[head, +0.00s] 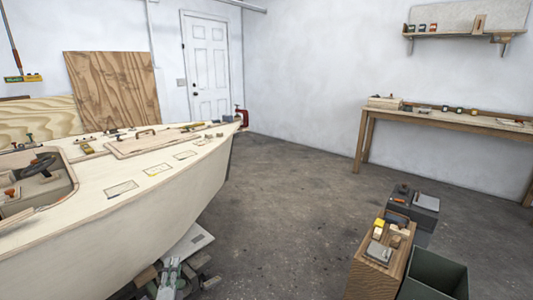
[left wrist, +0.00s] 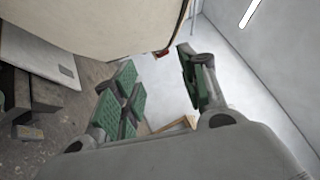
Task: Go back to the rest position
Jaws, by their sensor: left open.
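My left gripper (head: 174,275) shows at the bottom edge of the head view, below the side of the plywood hull (head: 150,235). In the left wrist view, the left gripper (left wrist: 158,90) has its two green-padded fingers spread apart, with nothing between them. The hull (left wrist: 100,25) fills the top left of that view, beyond the fingers. My right gripper is in neither view.
A red clamp (head: 242,117) sits at the bow. A wooden box with tools on top (head: 370,278), a dark green bin (head: 433,275) and a grey case (head: 425,215) stand at right. A workbench (head: 450,113) lines the wall. The middle floor (head: 285,215) is clear.

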